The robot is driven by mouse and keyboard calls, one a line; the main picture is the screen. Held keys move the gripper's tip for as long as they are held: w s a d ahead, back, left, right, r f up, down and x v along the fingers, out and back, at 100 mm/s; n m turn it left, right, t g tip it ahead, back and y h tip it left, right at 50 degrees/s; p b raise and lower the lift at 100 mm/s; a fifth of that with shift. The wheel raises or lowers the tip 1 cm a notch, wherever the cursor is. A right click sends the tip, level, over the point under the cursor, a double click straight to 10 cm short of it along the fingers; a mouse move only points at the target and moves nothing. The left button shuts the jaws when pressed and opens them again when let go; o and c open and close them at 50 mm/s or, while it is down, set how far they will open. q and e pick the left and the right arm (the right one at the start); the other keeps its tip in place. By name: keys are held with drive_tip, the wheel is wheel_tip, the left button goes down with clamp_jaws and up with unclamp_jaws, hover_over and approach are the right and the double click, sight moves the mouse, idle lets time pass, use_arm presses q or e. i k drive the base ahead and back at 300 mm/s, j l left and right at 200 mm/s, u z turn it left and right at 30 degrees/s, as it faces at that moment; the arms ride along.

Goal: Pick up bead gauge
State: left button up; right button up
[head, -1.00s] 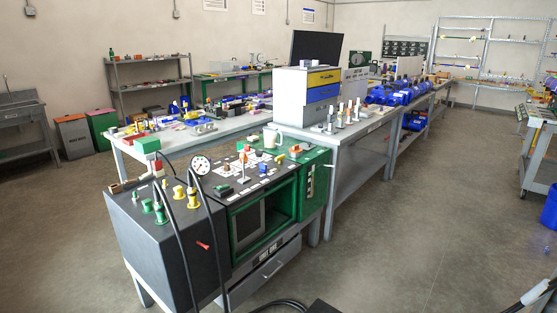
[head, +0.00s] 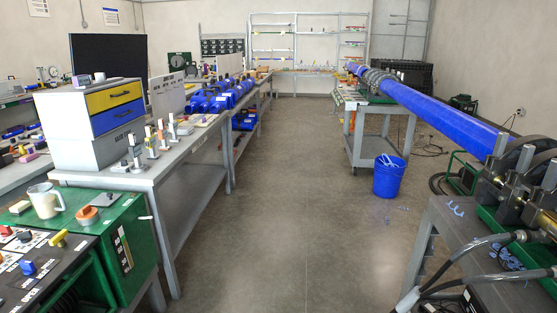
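I cannot single out the bead gauge; many small tools lie on the benches, too small to tell apart. Several small upright grey gauge-like tools (head: 162,133) stand at the front edge of the grey bench (head: 150,178). A round orange-and-grey piece (head: 87,214) lies on the green cabinet (head: 125,240) at the lower left. Small yellow, blue and red pieces lie on a dark panel beside it, including a yellow one (head: 58,238). Neither of my grippers shows in the head view.
A drawer box (head: 95,115) with yellow and blue drawers stands on the grey bench. A blue bucket (head: 389,177) stands on the floor at the right. A long blue pipe (head: 440,110) runs above a cart to the fusion machine (head: 515,190). The middle aisle floor (head: 300,200) is clear.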

sight(173, 125)
drive_tip(key=i, duration=0.6)
drive_tip(key=i+l+u, duration=0.15)
drive_tip(key=i, duration=1)
drive_tip(key=l+u, duration=0.05)
